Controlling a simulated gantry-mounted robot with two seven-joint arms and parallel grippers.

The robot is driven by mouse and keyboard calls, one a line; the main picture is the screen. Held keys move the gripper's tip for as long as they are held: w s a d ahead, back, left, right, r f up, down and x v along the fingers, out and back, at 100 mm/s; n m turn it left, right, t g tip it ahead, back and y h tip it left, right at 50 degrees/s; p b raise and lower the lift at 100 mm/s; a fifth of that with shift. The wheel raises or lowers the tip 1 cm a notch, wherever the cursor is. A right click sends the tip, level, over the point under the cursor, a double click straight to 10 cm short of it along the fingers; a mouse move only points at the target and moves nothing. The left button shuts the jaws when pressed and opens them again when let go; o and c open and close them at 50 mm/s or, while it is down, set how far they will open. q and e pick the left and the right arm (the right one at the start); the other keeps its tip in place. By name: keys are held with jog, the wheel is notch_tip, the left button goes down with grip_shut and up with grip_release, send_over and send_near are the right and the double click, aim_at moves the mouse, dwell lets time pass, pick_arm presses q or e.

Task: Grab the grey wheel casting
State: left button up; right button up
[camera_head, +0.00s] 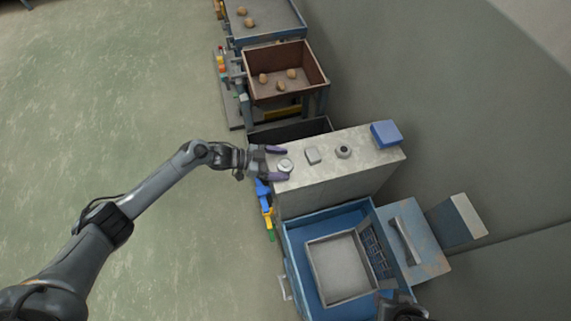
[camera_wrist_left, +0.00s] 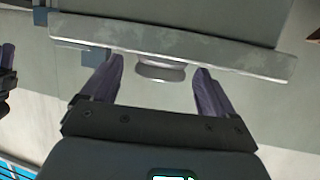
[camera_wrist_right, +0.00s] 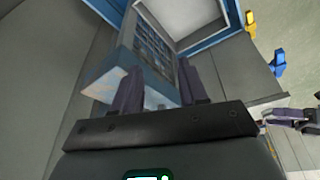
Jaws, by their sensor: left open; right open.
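The grey wheel casting (camera_head: 285,165), a round light-grey piece with a raised middle, sits at the left end of the grey block top. My left gripper (camera_head: 279,163) is open with its purple fingers on either side of it; a gap shows. In the left wrist view the casting (camera_wrist_left: 160,73) is between the open fingers (camera_wrist_left: 157,66), near the block's edge. I cannot tell whether the fingers touch it. My right gripper (camera_wrist_right: 160,67) is open and empty, over the blue bin side; in the head view only part of it shows at the bottom edge.
A small square grey piece (camera_head: 313,156) and a ring-shaped grey piece (camera_head: 343,151) stand on the same block top (camera_head: 375,158), with a blue box (camera_head: 386,134) at its far right. A blue bin (camera_head: 300,262) holds a light tray. A brown bin (camera_head: 287,60) with several round pieces stands behind.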

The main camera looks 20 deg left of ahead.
pick_arm(q)
jog(key=shift+w+d+f, duration=0.1)
jog(key=shift+d, duration=0.05)
jog(key=shift+c, duration=0.5)
jog(key=c, duration=1.1)
